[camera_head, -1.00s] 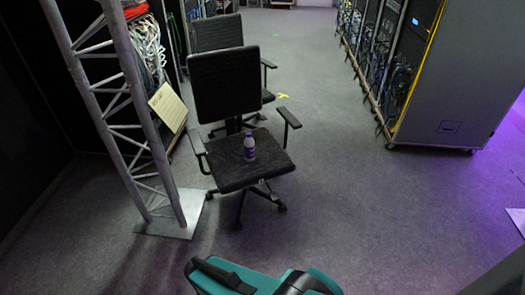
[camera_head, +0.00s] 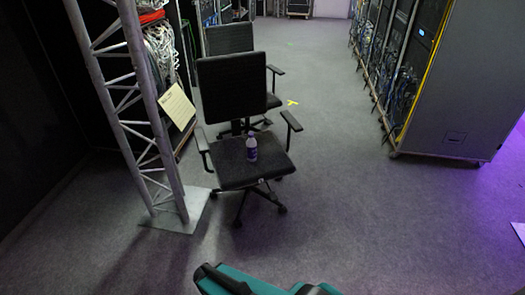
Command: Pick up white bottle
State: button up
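The white bottle (camera_head: 252,148) stands upright on the seat of a black office chair (camera_head: 230,172). It is small, with a white cap and a purple label. The chair faces toward me, some way ahead on the floor. A teal and black part of my own body shows at the bottom edge of the view. My gripper is not in view, and nothing touches the bottle except the seat.
A metal truss (camera_head: 150,120) on a flat base plate (camera_head: 178,212) stands just left of the chair. A second office chair (camera_head: 230,40) is behind it. Equipment racks (camera_head: 455,85) line the right side. The carpet floor (camera_head: 340,200) between chair and racks is clear.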

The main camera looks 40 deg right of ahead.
aim_at(251, 143)
jog(key=u, duration=0.15)
jog(key=i, duration=0.9)
jog(key=z, duration=0.05)
